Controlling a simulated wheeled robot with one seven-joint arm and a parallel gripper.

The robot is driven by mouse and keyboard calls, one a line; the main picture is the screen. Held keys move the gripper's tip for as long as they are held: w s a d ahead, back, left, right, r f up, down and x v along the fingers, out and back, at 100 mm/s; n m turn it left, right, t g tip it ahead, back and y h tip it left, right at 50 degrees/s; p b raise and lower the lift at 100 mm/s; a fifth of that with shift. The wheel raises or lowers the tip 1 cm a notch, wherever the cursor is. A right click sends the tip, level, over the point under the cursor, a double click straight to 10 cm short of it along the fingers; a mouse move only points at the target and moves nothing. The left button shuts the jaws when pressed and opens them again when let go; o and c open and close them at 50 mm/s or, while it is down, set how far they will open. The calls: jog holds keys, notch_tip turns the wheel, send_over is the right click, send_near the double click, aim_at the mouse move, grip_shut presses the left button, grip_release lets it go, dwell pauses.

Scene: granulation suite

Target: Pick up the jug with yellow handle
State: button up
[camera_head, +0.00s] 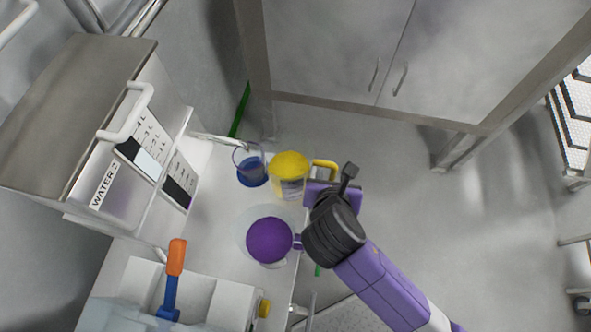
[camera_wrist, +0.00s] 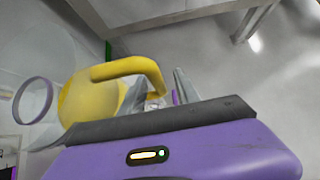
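The jug with yellow handle (camera_head: 290,186) stands on the white worktop, with a yellow lid on top and its handle (camera_head: 325,164) pointing right. My gripper (camera_head: 326,186) is at the handle side of this jug. In the wrist view the yellow handle (camera_wrist: 130,69) bends down toward the space between the two fingers (camera_wrist: 162,92). The fingers are apart, with a gap between them. Whether either finger touches the handle cannot be told. The handle's lower end is partly hidden by the gripper.
A jug with a purple lid (camera_head: 269,240) stands close in front, near my arm. A clear container with blue (camera_head: 251,170) stands just left of the yellow jug. A dispenser marked WATER 2 (camera_head: 104,185) and an orange-and-blue tool (camera_head: 175,262) are at left. Open floor (camera_head: 380,190) lies right.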

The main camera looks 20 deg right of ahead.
grip_shut()
dwell(0.8)
jog(key=shift+r, duration=0.1)
dwell(0.4)
